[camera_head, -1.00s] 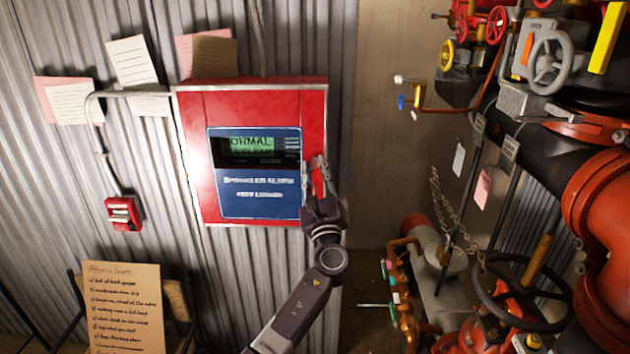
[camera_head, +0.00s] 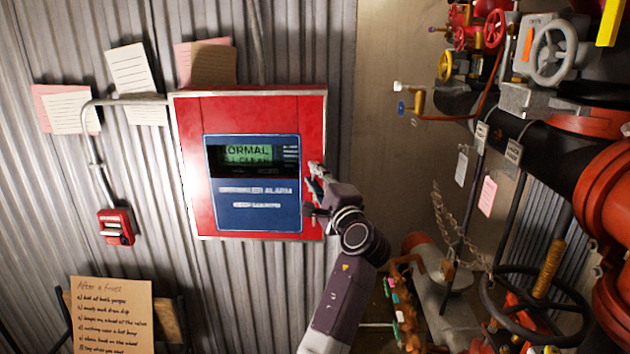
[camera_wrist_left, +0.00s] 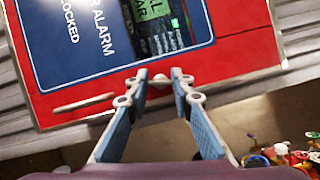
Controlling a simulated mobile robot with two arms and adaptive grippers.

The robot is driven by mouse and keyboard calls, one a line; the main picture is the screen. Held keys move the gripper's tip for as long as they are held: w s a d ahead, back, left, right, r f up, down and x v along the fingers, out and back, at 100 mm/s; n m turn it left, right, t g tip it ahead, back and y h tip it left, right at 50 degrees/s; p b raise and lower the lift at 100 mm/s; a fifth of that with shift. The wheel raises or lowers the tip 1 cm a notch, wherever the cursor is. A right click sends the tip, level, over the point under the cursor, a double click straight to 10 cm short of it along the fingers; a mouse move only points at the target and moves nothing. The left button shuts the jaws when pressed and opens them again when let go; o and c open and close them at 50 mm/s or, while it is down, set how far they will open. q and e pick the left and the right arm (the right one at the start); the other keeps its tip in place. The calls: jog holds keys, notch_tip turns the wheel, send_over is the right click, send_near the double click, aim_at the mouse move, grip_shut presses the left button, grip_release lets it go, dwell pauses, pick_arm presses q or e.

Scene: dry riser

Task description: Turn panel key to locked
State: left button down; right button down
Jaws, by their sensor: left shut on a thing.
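The red alarm panel (camera_head: 312,120) is fixed to the corrugated wall. Its blue face (camera_head: 258,212) has a green display (camera_head: 247,153) reading NORMAL, ALL CLEAR. My left gripper (camera_head: 313,180) is at the panel's right edge, beside the blue face. In the left wrist view its fingertips (camera_wrist_left: 157,80) close on a small pale key (camera_wrist_left: 159,79) on the red front. The fingers hide most of the key, so I cannot tell which way it is turned. The blue face (camera_wrist_left: 95,30) shows the word LOCKED in the left wrist view.
Red and black pipes, valves and a large handwheel (camera_head: 525,310) crowd the right side. A small red pull box (camera_head: 116,226) is on the wall at left. A handwritten board (camera_head: 110,312) stands below. Bare wall lies right of the panel.

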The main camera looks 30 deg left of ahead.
pick_arm(q)
jog(key=shift+n+g+h, duration=0.3)
jog(key=shift+n+g, duration=0.1)
jog(key=shift+n, duration=0.7)
jog(key=c, duration=1.7)
grip_release()
jog(key=v, duration=0.7)
jog(key=shift+s+d, duration=0.15)
jog(key=shift+d, duration=0.05)
